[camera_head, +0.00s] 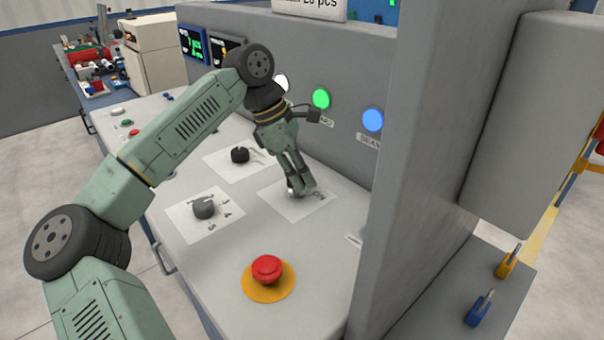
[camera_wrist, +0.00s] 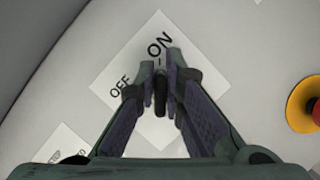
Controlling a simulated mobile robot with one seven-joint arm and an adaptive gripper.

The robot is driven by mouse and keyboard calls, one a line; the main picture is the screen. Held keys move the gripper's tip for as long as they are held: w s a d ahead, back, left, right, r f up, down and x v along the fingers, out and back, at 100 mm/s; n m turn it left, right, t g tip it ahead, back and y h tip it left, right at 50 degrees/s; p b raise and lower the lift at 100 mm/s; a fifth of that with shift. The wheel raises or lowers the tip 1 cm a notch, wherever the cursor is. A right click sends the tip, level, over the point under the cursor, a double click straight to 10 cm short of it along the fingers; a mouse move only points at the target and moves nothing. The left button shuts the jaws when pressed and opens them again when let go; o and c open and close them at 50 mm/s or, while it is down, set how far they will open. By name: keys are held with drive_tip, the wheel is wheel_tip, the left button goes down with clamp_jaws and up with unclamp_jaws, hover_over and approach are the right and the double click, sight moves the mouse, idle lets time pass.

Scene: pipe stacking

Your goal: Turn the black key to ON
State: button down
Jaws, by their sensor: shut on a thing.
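The black key (camera_wrist: 160,97) stands on a white plate (camera_wrist: 120,65) with ON and OFF lettering, on the sloped grey console. My gripper (camera_head: 299,188) reaches down over this plate in the head view and hides most of the key. In the wrist view my gripper (camera_wrist: 159,88) has a finger on either side of the key and is shut on it. The key appears lined up with the tick under ON; OFF lies to its left.
A red emergency button on a yellow base (camera_head: 267,270) stands nearer on the console. A grey rotary knob (camera_head: 204,207) and a black knob (camera_head: 240,155) sit on neighbouring plates. Lit green (camera_head: 321,99) and blue (camera_head: 372,119) buttons are on the upright panel behind.

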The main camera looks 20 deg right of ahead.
drive_tip(key=c, duration=1.7)
unclamp_jaws()
drive_tip(key=v, duration=1.2)
drive_tip(key=shift+s+d, duration=0.1)
